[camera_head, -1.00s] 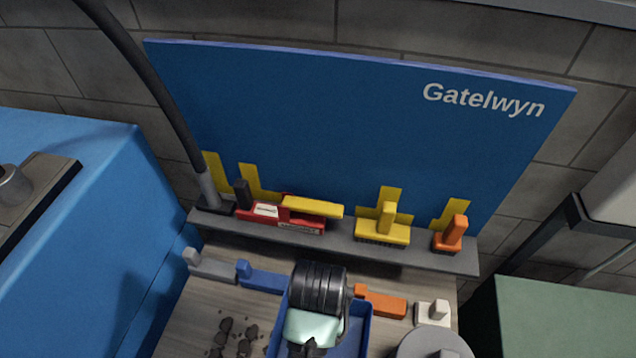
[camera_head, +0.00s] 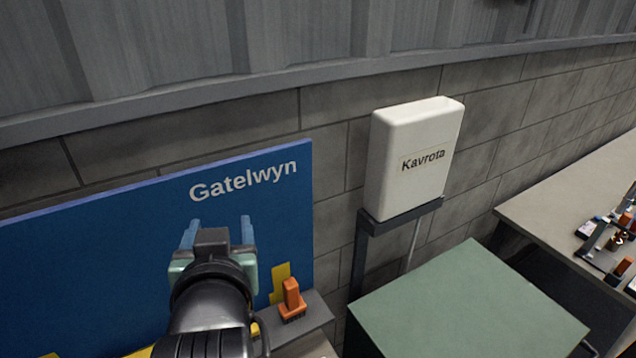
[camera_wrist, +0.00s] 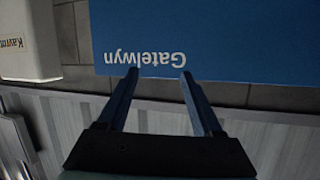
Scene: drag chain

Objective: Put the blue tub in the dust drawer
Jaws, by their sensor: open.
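My gripper (camera_head: 218,230) is raised in front of the blue Gatelwyn board, with its two blue fingers pointing up and apart. In the wrist view its fingers (camera_wrist: 158,73) are spread with nothing between them. The blue tub is not seen in either current view. No dust drawer can be made out in the current views.
The blue Gatelwyn board (camera_head: 110,250) stands against the block wall. An orange brush (camera_head: 291,300) sits on the grey shelf at its foot. A white Kavrota box (camera_head: 415,160) is at wall height. A green-topped surface (camera_head: 470,305) and a cluttered bench (camera_head: 560,205) are on the right.

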